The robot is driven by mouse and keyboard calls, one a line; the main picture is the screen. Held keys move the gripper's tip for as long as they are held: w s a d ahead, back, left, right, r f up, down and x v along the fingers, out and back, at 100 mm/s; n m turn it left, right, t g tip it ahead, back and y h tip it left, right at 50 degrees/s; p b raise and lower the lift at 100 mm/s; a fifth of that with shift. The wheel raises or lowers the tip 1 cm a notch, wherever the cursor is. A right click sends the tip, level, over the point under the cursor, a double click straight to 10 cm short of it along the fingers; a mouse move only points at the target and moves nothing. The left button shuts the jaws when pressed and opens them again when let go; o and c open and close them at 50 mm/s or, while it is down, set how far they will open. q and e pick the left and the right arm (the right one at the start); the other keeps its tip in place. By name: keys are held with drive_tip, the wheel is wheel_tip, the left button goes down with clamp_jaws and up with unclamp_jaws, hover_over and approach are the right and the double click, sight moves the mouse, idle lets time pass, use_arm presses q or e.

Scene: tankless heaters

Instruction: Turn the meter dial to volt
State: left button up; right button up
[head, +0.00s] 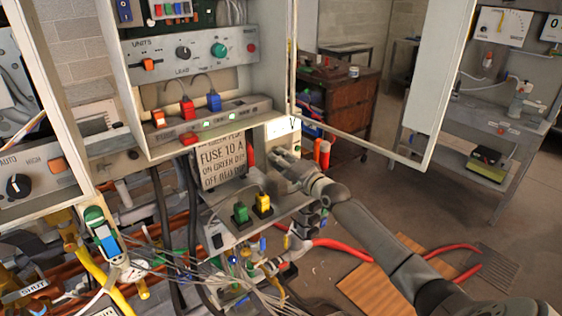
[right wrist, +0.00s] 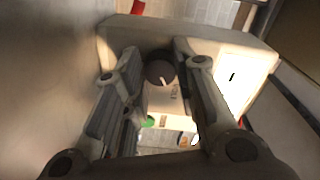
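The meter (head: 262,133) is a pale box below the cabinet's right corner, with a white display (head: 284,127) showing a dark mark. In the right wrist view the same display (right wrist: 232,77) is lit at the right. The meter's dial (right wrist: 160,73) is a dark round knob with a white pointer line tilted toward the lower right. My right gripper (head: 276,163) is in front of the meter and hides the dial in the head view. Its fingers (right wrist: 157,60) stand open on either side of the dial; contact cannot be told. My left gripper is not in view.
A shelf (head: 238,232) with green and yellow plugs is below. An open cabinet door (head: 437,85) stands to the right.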

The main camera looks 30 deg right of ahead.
drive_tip(key=o, duration=0.5)
drive_tip(key=shift+c, duration=0.2)
drive_tip(key=s, duration=1.2)
drive_tip(key=shift+d+r, duration=0.25)
